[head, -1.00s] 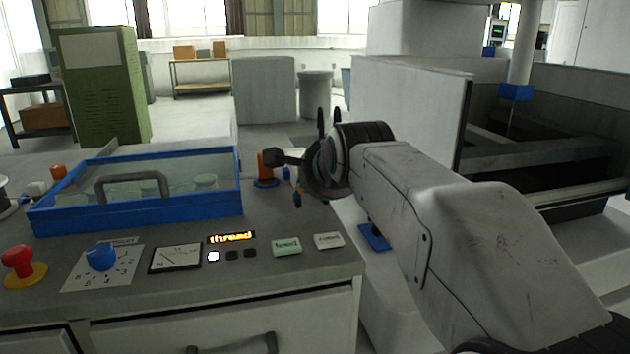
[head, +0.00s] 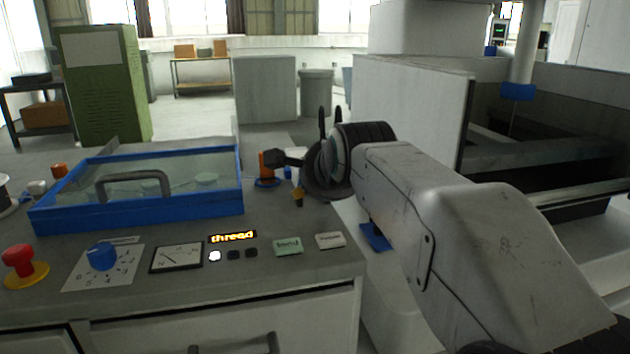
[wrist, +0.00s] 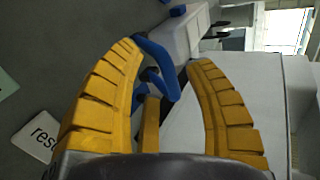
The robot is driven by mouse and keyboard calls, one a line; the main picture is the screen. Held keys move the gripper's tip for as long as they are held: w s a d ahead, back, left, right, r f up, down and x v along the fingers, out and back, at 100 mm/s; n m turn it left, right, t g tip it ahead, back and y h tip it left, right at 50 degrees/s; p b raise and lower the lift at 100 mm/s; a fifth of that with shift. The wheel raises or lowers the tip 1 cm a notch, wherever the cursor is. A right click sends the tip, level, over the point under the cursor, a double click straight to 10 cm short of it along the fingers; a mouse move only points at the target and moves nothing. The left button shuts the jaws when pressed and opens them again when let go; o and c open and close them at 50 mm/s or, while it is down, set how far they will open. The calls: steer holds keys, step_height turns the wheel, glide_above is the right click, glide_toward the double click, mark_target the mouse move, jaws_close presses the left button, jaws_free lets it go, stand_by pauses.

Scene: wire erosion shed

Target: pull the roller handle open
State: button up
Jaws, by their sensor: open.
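A blue handle (wrist: 161,68), which I take for the roller handle, shows as a bent bar in the wrist view. It lies between the yellow fingers of my gripper (wrist: 165,56), near their tips. The fingers are spread apart, and I cannot tell whether either touches the bar. In the head view my gripper (head: 299,197) is mostly hidden behind its dark wrist housing, with a small fingertip showing above the console's right end. A small blue part (head: 287,172) shows just behind it; I cannot tell whether it is the same handle.
The grey console (head: 200,277) carries a blue-framed glass lid (head: 140,208), a red button (head: 18,258), a blue knob (head: 101,257) and a white reset key (head: 329,241). An orange part (head: 266,163) stands near my gripper. A white machine panel (head: 420,100) rises at right.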

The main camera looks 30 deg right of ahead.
steer(key=v, duration=1.1)
steer(key=shift+s+r, duration=0.2)
steer(key=shift+s, duration=0.1)
steer(key=shift+a, duration=0.1)
